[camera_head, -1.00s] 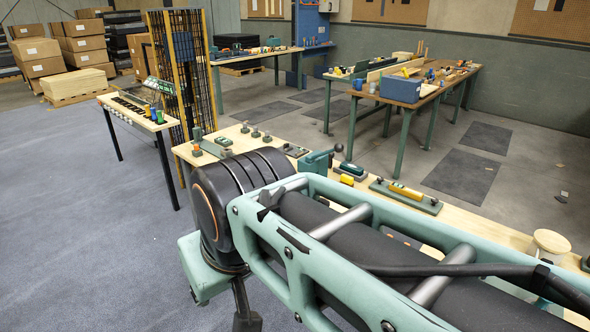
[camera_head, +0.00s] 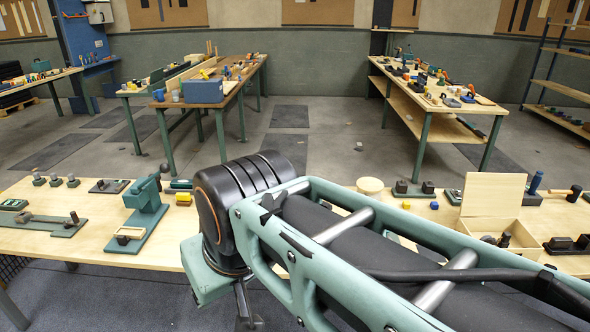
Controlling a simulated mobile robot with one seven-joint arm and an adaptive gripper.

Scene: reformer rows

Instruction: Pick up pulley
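No thing here is plainly a pulley. A pale round piece with a flat top (camera_head: 370,186) stands on the near workbench (camera_head: 95,237), just behind my arm; I cannot tell whether it is the pulley. My arm crosses the front of the view from the lower right to its dark joint near the middle and hides part of the bench. I cannot make out my gripper; only a small dark part of my arm shows below the joint.
On the near bench are a green press-like tool (camera_head: 141,208) at left and, at right, an open wooden box (camera_head: 492,214) with dark pieces. Behind stand a table with a blue bin (camera_head: 203,91) and a two-level table (camera_head: 428,98). Grey floor lies open between them.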

